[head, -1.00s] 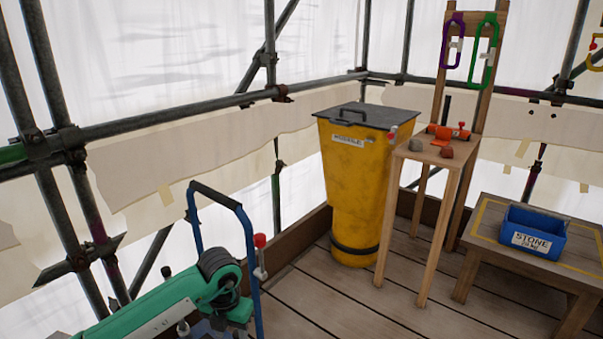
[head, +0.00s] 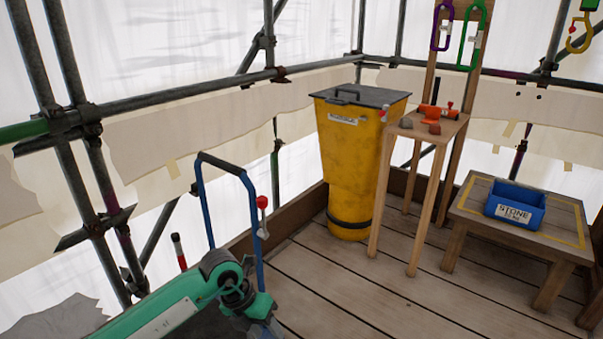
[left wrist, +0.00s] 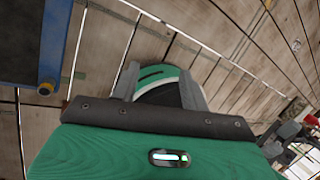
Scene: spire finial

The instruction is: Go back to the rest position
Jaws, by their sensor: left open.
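My left arm comes in from the lower left in the head view, green with a dark joint. My left gripper (head: 264,329) is at the bottom edge there, low beside the blue tubular frame (head: 203,215), and mostly cut off. In the left wrist view its two grey fingers (left wrist: 160,82) stand apart. A rounded green and black shape shows between and beyond them, over the plank floor; I see no held object. My right gripper cannot be made out in either view.
A yellow bin (head: 350,165) with a grey lid stands by a tall wooden stand (head: 443,130) holding small orange and grey pieces. A low table (head: 470,205) carries a blue STONE box (head: 515,203). Scaffold poles line the left and back. The planks (head: 340,290) in front are clear.

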